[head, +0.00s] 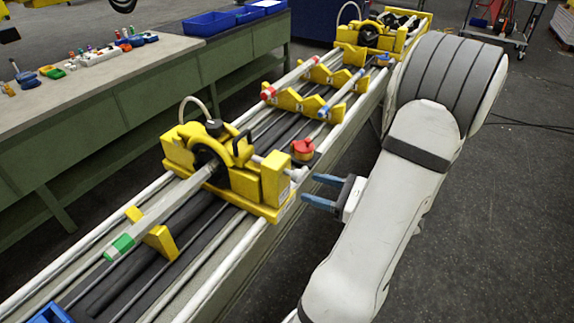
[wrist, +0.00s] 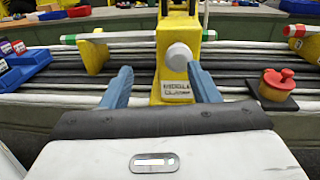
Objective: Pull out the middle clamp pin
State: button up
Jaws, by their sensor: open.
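The clamp is a yellow block (head: 272,185) with a dark ring and black handle, mounted on the long rail bench. A pin with a pale round knob (head: 297,173) sticks out of its near side, towards my gripper. In the wrist view the knob (wrist: 179,56) sits on the front of the yellow block (wrist: 173,83), above a small label. My gripper (head: 315,190) is open and empty, with its blue fingers pointing at the clamp from the right. In the wrist view the knob lies between the fingers (wrist: 160,70), nearer the right one, and appears beyond the tips. The pin's shaft is mostly hidden.
A red knob (head: 303,149) on a dark plate stands just behind the clamp; it also shows in the wrist view (wrist: 276,84). A green-banded tube (head: 121,245) lies along the rails. Another yellow clamp (head: 365,36) stands farther back.

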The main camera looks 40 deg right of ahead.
aim_at(303, 177)
jog(key=shift+m+t+h, duration=0.6)
jog(key=shift+m, duration=0.1)
jog(key=w, duration=0.2)
jog(key=w+p, duration=0.1)
jog(key=w, duration=0.1)
jog(key=w+a, duration=0.1)
jog(key=w, duration=0.2)
jog(key=shift+f+p, duration=0.15)
jog(key=shift+p, duration=0.2)
jog(key=shift+c, duration=0.4)
grip_shut()
